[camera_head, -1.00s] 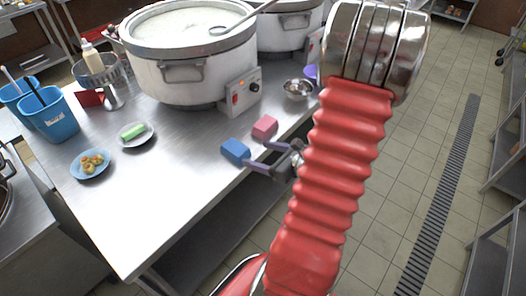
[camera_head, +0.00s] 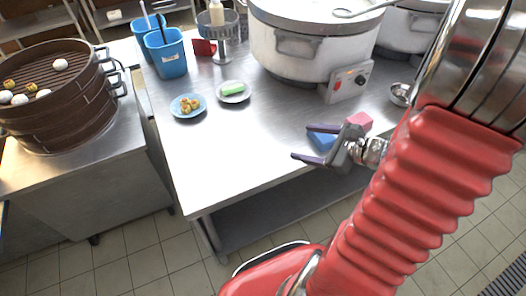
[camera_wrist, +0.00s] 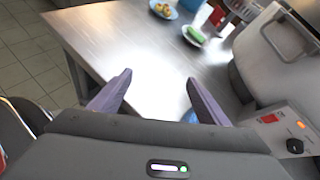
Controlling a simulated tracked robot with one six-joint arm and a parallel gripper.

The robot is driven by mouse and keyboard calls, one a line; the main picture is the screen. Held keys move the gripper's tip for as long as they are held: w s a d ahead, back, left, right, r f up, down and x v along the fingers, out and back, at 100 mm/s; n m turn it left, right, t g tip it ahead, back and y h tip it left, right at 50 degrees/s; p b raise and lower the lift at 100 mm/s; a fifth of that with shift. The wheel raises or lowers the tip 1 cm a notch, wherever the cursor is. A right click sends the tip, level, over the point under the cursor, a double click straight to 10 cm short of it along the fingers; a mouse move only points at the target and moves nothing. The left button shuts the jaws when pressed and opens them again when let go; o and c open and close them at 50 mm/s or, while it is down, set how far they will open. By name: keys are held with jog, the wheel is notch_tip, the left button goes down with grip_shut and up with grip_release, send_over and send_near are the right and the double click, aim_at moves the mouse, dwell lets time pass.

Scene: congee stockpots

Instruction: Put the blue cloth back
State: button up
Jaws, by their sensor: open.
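The blue cloth (camera_head: 322,141) looks like a small folded block on the metal table (camera_head: 240,140), near its front edge. It lies just left of a pink folded cloth (camera_head: 360,120). My gripper (camera_head: 300,142) is open, its two purple-grey fingers pointing left. In the head view the fingers overlap the blue cloth and partly hide it; their height above it is hard to tell. In the wrist view a small bit of blue (camera_wrist: 189,116) shows beside the right finger, and the space between the fingertips (camera_wrist: 158,88) shows only bare table.
A large white stockpot (camera_head: 300,45) with a control box (camera_head: 347,82) stands behind. A blue plate of food (camera_head: 187,105), a plate with a green item (camera_head: 233,92) and blue bins (camera_head: 166,55) stand at the back left. A bamboo steamer (camera_head: 60,95) is far left. The table's front left is clear.

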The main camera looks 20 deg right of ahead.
jog(key=s+a+r+n+g, duration=0.2)
jog(key=a+r+n+g, duration=0.15)
jog(key=a+n, duration=0.45)
jog(key=s+a+r+n+g, duration=0.2)
jog(key=s+a+n+g, duration=0.15)
jog(key=a+n, duration=0.4)
jog(key=s+a+r+n+t+h, duration=0.1)
jog(key=s+a+r+n+h, duration=0.2)
jog(key=r+n, duration=0.6)
jog(key=shift+r+n+t+h, duration=0.25)
jog(key=shift+n+t+h, duration=0.05)
jog(key=shift+n+h, duration=1)
jog(key=shift+s, duration=0.15)
jog(key=shift+c, duration=0.3)
